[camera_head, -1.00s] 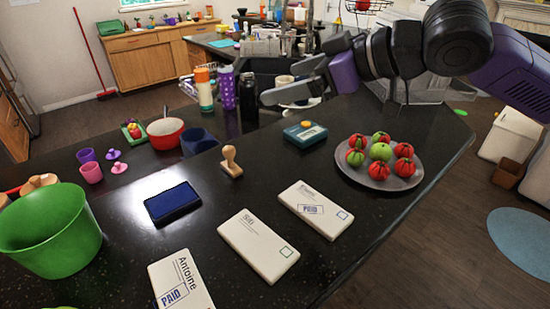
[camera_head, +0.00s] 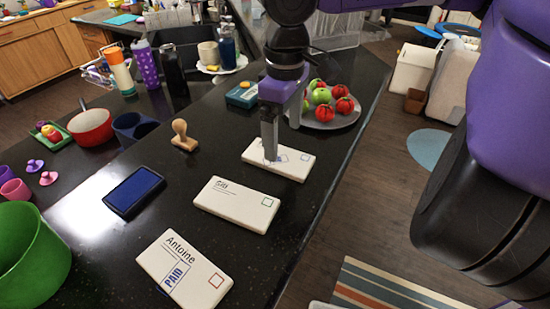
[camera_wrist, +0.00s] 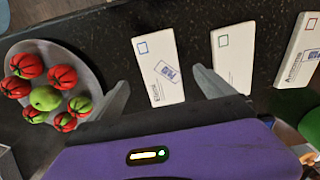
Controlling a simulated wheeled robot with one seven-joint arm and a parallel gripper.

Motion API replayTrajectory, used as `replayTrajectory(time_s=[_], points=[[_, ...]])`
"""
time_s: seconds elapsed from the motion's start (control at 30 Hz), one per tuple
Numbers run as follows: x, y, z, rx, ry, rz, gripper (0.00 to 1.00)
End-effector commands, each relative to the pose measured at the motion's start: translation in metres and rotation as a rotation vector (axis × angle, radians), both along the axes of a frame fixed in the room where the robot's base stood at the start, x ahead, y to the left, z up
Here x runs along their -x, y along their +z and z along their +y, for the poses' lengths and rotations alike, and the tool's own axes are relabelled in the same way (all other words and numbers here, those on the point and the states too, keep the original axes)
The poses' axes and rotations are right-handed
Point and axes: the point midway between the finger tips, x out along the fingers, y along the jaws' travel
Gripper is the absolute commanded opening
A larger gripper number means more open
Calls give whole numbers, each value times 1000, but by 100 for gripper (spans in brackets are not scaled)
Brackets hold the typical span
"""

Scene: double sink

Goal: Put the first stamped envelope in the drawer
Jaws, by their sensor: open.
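Three white envelopes lie in a row on the dark counter. The near envelope (camera_head: 184,270) reads Antoine and has a PAID stamp. My gripper (camera_head: 281,142) is open and empty, just above the far envelope, hiding part of it. In the wrist view its fingers (camera_wrist: 161,77) stand either side of that envelope. I see no open drawer.
A plate of red and green fruit (camera_head: 327,124) stands just beyond the far envelope. A wooden stamp (camera_head: 183,136), blue ink pad (camera_head: 133,191) and green bucket (camera_head: 35,262) sit to the left. Wooden cabinets (camera_head: 45,50) stand at the far left. The counter edge is close on the right.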

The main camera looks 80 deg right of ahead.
Motion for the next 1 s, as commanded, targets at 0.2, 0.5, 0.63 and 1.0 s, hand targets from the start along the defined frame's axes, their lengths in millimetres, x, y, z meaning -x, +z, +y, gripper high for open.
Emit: replayTrajectory(time_s=[0.2, 0.5, 0.63, 1.0], points=[[-2, -21, 0, 0, 2, 0, 93], [-4, -57, 0, 0, 2, -3, 93], [-4, -59, 0, 1, 2, -4, 93], [-4, -59, 0, 1, 2, -4, 46]])
